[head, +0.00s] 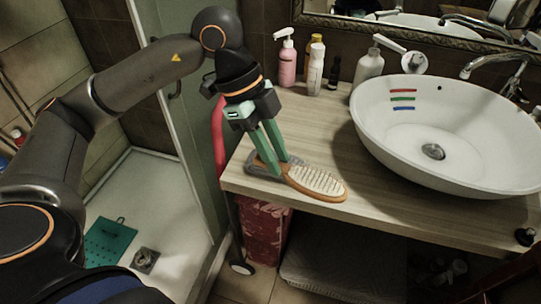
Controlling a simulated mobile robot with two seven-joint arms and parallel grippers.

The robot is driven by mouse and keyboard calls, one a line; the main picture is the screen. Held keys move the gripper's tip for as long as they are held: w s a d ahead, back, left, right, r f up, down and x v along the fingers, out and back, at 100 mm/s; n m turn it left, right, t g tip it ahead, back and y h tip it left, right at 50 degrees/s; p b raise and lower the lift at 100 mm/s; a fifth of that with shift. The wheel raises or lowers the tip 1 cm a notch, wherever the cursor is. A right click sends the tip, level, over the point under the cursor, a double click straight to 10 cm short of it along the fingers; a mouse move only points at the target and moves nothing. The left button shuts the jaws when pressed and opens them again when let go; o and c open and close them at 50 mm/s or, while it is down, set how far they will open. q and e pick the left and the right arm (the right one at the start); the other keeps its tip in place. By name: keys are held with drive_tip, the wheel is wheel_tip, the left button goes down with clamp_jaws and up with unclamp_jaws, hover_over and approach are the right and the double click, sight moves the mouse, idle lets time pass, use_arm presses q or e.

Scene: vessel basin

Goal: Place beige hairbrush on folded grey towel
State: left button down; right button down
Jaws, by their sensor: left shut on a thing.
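The beige hairbrush (318,182) lies bristles up near the front edge of the wooden counter, its head toward the right. My left gripper (273,165) points down and is shut on the brush's handle, which the fingers partly hide. A small flat grey thing (292,160), which looks like the folded grey towel, lies under or beside the handle. I cannot tell whether the brush touches it or is just above it. The brush head extends to the right beyond the grey thing. My right gripper is not in view.
A white basin (376,135) with coloured stripes fills the right of the counter (325,140). A pink pump bottle (287,65), a white bottle (315,70) and a grey-white dispenser (367,68) stand at the back. A dark grey textile (335,275) lies below the counter.

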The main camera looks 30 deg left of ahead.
use_arm(q)
drive_tip(key=shift+w+a+r+n+t, duration=0.1)
drive_tip(key=shift+a+n+t, duration=0.15)
drive_tip(key=shift+n, duration=0.25)
drive_tip(key=shift+w+a+r+n+t, duration=0.1)
drive_tip(key=shift+n+t, duration=0.15)
drive_tip(key=shift+n, duration=0.25)
drive_tip(key=w+a+f, duration=0.2)
drive_tip(key=w+f, duration=0.1)
drive_tip(key=w+a+f, duration=0.2)
drive_tip(key=w+f, duration=0.1)
drive_tip(key=w, duration=0.1)
drive_tip(key=w+a+f+p, duration=0.1)
drive_tip(key=w+a+f, duration=0.2)
drive_tip(key=shift+w, duration=0.4)
drive_tip(key=shift+w+a+f, duration=0.2)
drive_tip(key=shift+w+f, duration=0.05)
drive_tip(key=shift+f, duration=0.05)
drive_tip(key=shift+w+a+f, duration=0.1)
drive_tip(key=shift+f, duration=1.6)
drive_tip(key=shift+f, duration=0.1)
drive_tip(key=c, duration=0.7)
unclamp_jaws()
